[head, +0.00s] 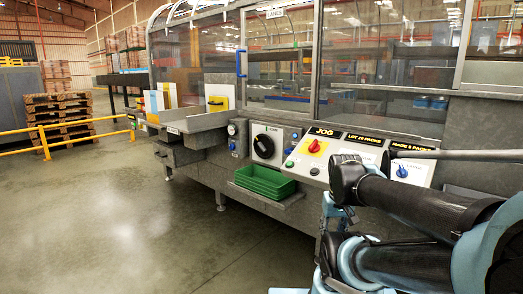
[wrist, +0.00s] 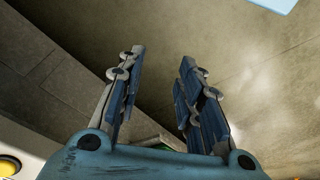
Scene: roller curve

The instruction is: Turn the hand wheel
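The hand wheel appears to be the black round wheel (head: 264,146) on a pale plate on the grey machine's front, in the head view. It faces outward, above the green tray, and nothing covers it. I do not make it out in the wrist view. My gripper (wrist: 158,90) shows two blue-padded fingers spread apart with nothing held between them. In the head view my arm fills the lower right, and the gripper end is low in front of the machine, right of the wheel and apart from it.
A green tray (head: 264,182) sits on a ledge below the wheel. Right of it, a sloped panel carries a red knob (head: 314,146) on yellow and a blue knob (head: 402,171). A yellow rail (head: 88,125) stands at the left. The floor (head: 130,220) before the machine is clear.

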